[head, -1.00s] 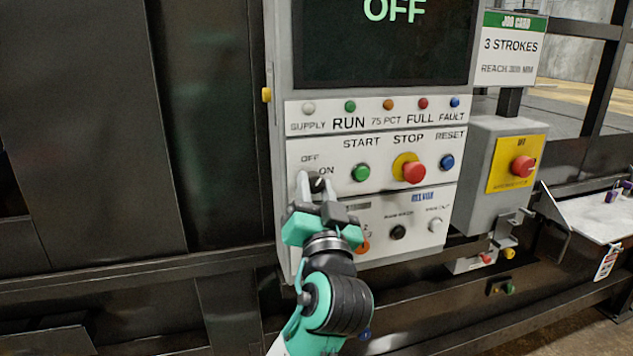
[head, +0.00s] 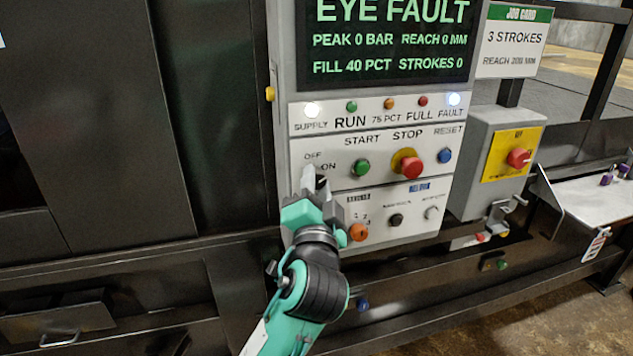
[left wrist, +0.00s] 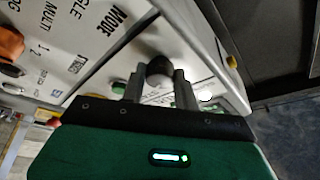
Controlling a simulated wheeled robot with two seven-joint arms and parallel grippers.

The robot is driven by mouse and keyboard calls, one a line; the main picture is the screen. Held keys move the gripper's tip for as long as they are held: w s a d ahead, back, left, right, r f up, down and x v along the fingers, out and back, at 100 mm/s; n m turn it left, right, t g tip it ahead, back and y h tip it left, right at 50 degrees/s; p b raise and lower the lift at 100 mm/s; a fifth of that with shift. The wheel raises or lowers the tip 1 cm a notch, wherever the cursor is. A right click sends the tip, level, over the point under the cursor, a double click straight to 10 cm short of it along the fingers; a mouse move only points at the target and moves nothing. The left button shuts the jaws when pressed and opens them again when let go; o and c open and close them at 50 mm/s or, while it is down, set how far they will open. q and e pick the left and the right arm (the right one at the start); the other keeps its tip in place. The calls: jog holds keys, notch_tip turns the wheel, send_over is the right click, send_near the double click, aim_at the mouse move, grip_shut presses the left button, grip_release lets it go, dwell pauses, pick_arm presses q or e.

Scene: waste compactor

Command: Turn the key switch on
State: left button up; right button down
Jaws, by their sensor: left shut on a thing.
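The key switch (left wrist: 158,67) is a dark round knob on the white control panel, beside the OFF and ON labels. My left gripper (head: 313,184) reaches up to it from below in the head view and covers most of it. In the left wrist view the two fingers (left wrist: 157,88) stand on either side of the dark knob, shut on it. The exact angle of the key is hidden by the fingers. The screen (head: 390,40) above reads EYE FAULT, with fill 40 PCT and strokes 0. My right gripper is not in view.
The supply lamp (head: 311,110) and the fault lamp (head: 454,99) glow. The green start button (head: 361,168), red stop button (head: 412,168) and blue reset button (head: 445,155) sit to the right. An orange selector (head: 358,232) is close below my gripper. A grey box carries another red button (head: 518,157).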

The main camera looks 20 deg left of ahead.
pick_arm(q)
jog(key=o, duration=1)
jog(key=shift+c, duration=0.2)
jog(key=b+v, duration=0.1)
jog(key=v, duration=1.3)
